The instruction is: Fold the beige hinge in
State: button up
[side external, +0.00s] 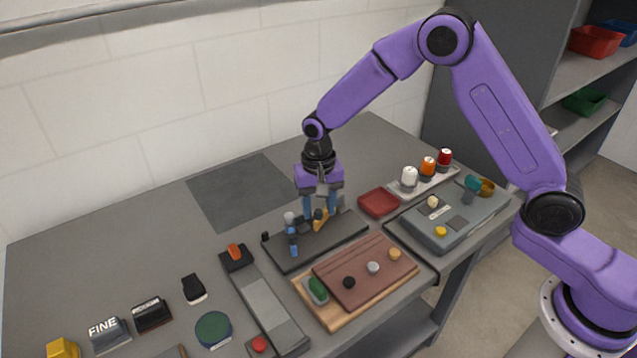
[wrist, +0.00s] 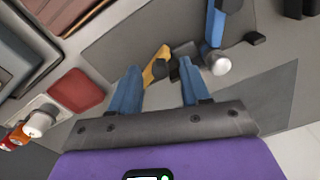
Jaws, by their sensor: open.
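The beige hinge (side external: 319,217) is a tan-orange leaf standing on a dark base plate (side external: 293,254). It also shows in the wrist view (wrist: 156,66), angled, with a dark knob or pivot beside it. My gripper (side external: 320,214) is above the plate with its two blue fingers spread. In the wrist view my gripper (wrist: 160,84) is open, with the beige hinge between and just beyond the fingertips. I cannot tell whether a finger touches it. A blue hinge (side external: 292,240) with a white knob stands on the same plate, to the left in the side view.
A red tray (side external: 378,203) lies right of the plate. A brown panel on a wooden board (side external: 334,320) lies in front. A grey box (side external: 459,238) with knobs and a rack of coloured jars (side external: 427,181) are at right. A flat dark mat (side external: 236,192) behind is clear.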

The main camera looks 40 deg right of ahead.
aim_at(320, 211)
notch_tip(320, 211, up, 17)
dwell(0.4)
jog(key=shift+c, duration=0.3)
jog(key=c, duration=0.5)
jog(key=shift+s+d+f+n, duration=0.1)
jog(key=shift+d+f+n, duration=0.1)
jog(key=shift+n, duration=0.1)
grip_shut()
jog(key=s+d+f+n+t+y, duration=0.2)
jog(key=s+d+f+n+t, duration=0.2)
jog(key=s+d+f+n, duration=0.4)
jog(key=a+f, duration=0.1)
jog(key=f, duration=0.1)
jog(key=w+a+f+n, duration=0.1)
jog(key=f, duration=0.2)
jog(key=w+a+f+n, duration=0.1)
jog(key=a+f, duration=0.1)
jog(key=f, duration=0.1)
jog(key=shift+a+g, duration=0.1)
jog(key=shift+g, duration=0.2)
jog(key=shift+w+a, duration=0.65)
jog(key=shift+w, duration=0.25)
jog(key=shift+w+a, duration=0.55)
jog(key=shift+w, duration=0.3)
